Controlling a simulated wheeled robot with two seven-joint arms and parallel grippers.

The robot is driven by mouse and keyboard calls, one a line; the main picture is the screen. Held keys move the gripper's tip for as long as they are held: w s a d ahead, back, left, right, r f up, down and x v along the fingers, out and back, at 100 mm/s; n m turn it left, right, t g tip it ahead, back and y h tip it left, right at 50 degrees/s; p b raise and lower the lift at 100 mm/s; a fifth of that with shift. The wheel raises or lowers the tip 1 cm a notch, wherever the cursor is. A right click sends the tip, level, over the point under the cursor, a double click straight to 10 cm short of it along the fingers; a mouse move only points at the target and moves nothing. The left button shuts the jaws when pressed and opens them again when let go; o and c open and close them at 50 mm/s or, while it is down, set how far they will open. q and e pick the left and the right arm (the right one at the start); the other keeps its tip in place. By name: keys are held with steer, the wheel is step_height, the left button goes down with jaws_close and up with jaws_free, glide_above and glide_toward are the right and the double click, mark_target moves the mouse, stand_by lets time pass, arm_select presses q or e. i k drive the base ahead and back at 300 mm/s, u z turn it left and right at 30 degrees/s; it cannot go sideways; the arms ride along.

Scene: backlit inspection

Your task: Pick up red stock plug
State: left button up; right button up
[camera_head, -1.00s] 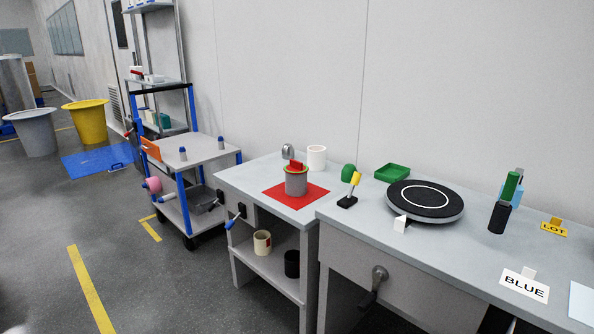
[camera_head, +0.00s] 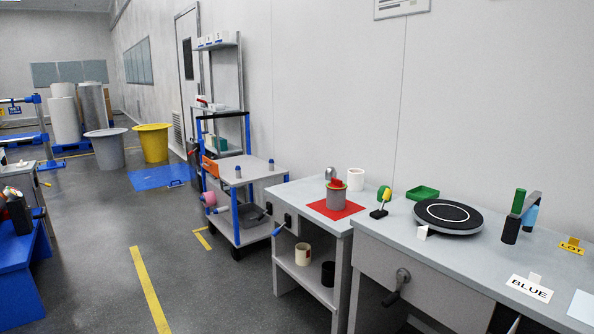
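A small red piece (camera_head: 336,183), which looks like the red stock plug, sits in the top of a grey cup (camera_head: 336,199). Its lower part is hidden inside the cup. The cup stands on a red mat (camera_head: 317,208) on the grey bench at right of centre. Neither of my grippers shows in the head view.
Behind the cup stand a grey rounded piece (camera_head: 330,173) and a white cylinder (camera_head: 356,180). A black turntable (camera_head: 447,216) and a green tray (camera_head: 422,193) are to the right. A blue-framed cart (camera_head: 247,170) stands left. Grey floor is open at left front.

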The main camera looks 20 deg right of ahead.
mark_target(336, 184)
steer(key=u, duration=0.25)
steer(key=i, duration=1.5)
steer(key=z, duration=0.9)
steer(key=i, duration=1.15)
steer(key=z, duration=1.15)
